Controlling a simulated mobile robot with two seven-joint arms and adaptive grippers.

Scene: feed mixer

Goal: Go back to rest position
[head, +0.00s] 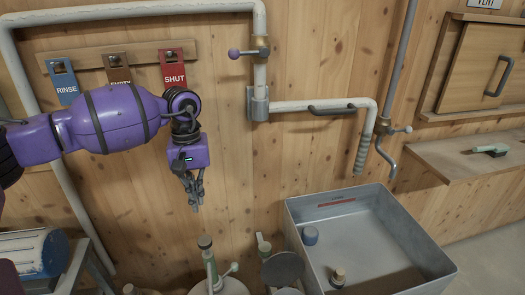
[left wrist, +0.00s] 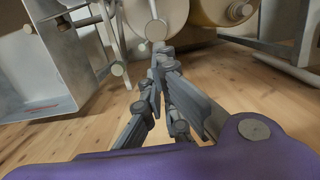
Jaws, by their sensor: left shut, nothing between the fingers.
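My left arm comes in from the left in the head view, and its purple gripper (head: 196,203) hangs fingers down in front of the wooden wall. The fingers are together with nothing between them. They also show shut in the left wrist view (left wrist: 160,50). The fingertips are above and a little left of a capped green-and-white fitting (head: 209,262) at the bottom of the head view, apart from it. My right gripper is in neither view.
Pipes (head: 260,75) run along the wall. Three tags, one red (head: 174,70), hang behind my arm. A blue motor (head: 35,253) sits lower left.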

